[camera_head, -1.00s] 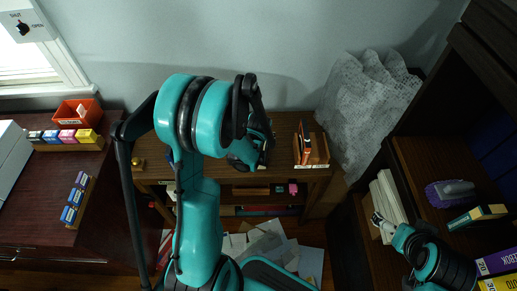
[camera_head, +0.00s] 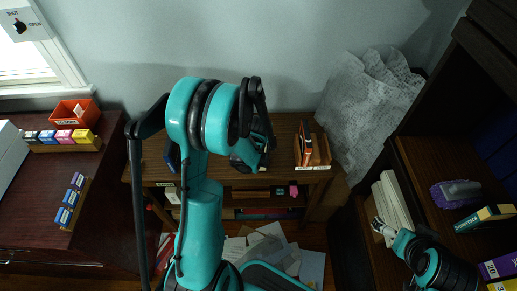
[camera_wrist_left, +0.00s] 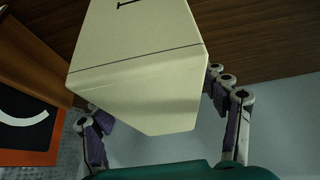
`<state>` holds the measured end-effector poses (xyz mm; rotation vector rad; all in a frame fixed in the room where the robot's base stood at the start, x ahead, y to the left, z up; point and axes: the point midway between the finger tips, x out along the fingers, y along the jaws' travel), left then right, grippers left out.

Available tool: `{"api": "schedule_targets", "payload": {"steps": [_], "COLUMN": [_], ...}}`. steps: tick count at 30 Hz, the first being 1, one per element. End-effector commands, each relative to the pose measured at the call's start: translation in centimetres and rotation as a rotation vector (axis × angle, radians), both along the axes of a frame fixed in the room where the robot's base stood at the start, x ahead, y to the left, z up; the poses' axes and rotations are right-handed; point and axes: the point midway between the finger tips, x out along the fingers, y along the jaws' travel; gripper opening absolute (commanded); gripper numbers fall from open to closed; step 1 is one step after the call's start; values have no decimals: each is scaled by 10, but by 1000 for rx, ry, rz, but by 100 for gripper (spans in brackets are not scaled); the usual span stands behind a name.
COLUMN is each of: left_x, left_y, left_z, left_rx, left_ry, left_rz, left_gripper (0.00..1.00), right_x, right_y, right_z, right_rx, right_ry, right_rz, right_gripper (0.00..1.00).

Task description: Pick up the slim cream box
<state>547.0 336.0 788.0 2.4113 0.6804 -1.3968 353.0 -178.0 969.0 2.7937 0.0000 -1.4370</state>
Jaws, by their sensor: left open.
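The slim cream box (camera_wrist_left: 140,75) fills the upper middle of the left wrist view, very close, with a dark line across it and part of a black mark at the top. My left gripper (camera_wrist_left: 150,104) is open, with one finger to each side of the box's near end. I cannot tell whether either finger touches it. In the head view my left arm reaches over the middle wooden table (camera_head: 290,130) and hides the box and the fingertips. My right gripper (camera_head: 383,229) is at the lower right, beside white books or papers (camera_head: 395,200); its opening is unclear.
An orange holder (camera_head: 311,150) stands on the table's right part. A crumpled translucent sheet (camera_head: 370,110) is right of the table. The left desk holds a red bin (camera_head: 72,111) and small coloured boxes (camera_head: 64,137). Loose papers (camera_head: 270,240) lie below the table.

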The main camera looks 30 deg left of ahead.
Motion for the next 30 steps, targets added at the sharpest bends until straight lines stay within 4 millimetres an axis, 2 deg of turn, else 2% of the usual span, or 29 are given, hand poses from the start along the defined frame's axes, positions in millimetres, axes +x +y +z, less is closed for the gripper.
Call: {"api": "schedule_targets", "payload": {"steps": [11, 14, 20, 30], "left_x": [0, 0, 0, 0], "left_y": [0, 0, 0, 0], "left_z": [-1, -1, -1, 0], "left_rx": [0, 0, 0, 1], "left_ry": [0, 0, 0, -1], "left_rz": [0, 0, 0, 0], "left_gripper": [74, 53, 0, 0], "right_x": [0, 0, 0, 0], "right_y": [0, 0, 0, 0], "right_z": [-2, -2, -2, 0], "right_rx": [0, 0, 0, 0], "right_ry": [0, 0, 0, 0], "right_rz": [0, 0, 0, 0], "right_gripper": [100, 100, 100, 100]}}
